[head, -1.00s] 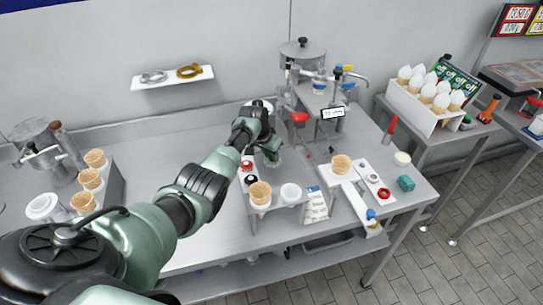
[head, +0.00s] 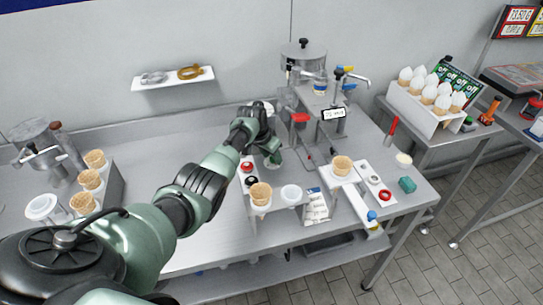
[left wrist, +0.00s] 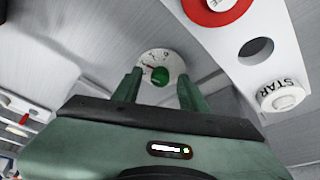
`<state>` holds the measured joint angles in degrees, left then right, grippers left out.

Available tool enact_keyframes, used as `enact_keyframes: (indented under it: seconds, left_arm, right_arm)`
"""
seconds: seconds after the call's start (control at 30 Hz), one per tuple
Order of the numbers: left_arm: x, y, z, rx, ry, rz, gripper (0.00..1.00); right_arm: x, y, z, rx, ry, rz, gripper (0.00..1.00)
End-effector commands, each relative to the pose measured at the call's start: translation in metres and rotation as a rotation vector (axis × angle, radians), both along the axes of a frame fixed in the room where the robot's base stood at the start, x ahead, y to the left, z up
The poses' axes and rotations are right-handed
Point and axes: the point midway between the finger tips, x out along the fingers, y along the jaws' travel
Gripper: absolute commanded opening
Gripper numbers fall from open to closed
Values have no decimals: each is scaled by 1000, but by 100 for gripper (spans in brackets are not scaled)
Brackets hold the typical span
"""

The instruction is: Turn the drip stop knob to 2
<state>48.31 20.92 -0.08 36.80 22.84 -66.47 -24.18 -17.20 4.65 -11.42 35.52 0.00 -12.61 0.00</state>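In the left wrist view, a round white dial (left wrist: 174,60) with dark marks and a small red mark surrounds a green knob (left wrist: 160,76). My left gripper (left wrist: 160,84) is open, with one green finger on each side of the knob in this view. Gaps show between the fingers and the knob, and I cannot tell how far above it the tips are. In the head view, my left gripper (head: 273,159) points down over the steel table, and the dial cannot be made out there. My right gripper is not in view.
A white button panel (head: 247,180) stands beside the gripper; its START button (left wrist: 281,94) and a red button (left wrist: 215,5) show in the wrist view. A cone holder (head: 262,211), a white cup (head: 291,194) and a metal dispenser (head: 333,85) are nearby. The table's left middle is clear.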

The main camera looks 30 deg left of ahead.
Motion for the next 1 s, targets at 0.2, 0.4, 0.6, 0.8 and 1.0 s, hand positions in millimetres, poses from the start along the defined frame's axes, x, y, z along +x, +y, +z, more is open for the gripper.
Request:
enact_keyframes:
  seconds: [0.2, 0.4, 0.6, 0.8, 1.0]
  left_arm:
    - [-1, 0, 4, 1, -2, -1, 43]
    - [-9, 2, 24, 3, -4, 0, 43]
    - [-20, 3, 49, 3, -2, -1, 43]
    - [-28, 3, 68, 0, -2, 0, 43]
    - [-30, 3, 72, 0, 1, 0, 43]
  right_arm:
    - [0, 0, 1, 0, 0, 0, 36]
    - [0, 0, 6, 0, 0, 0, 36]
    - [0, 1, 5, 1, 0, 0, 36]
    - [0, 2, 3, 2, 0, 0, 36]
    - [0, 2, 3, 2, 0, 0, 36]
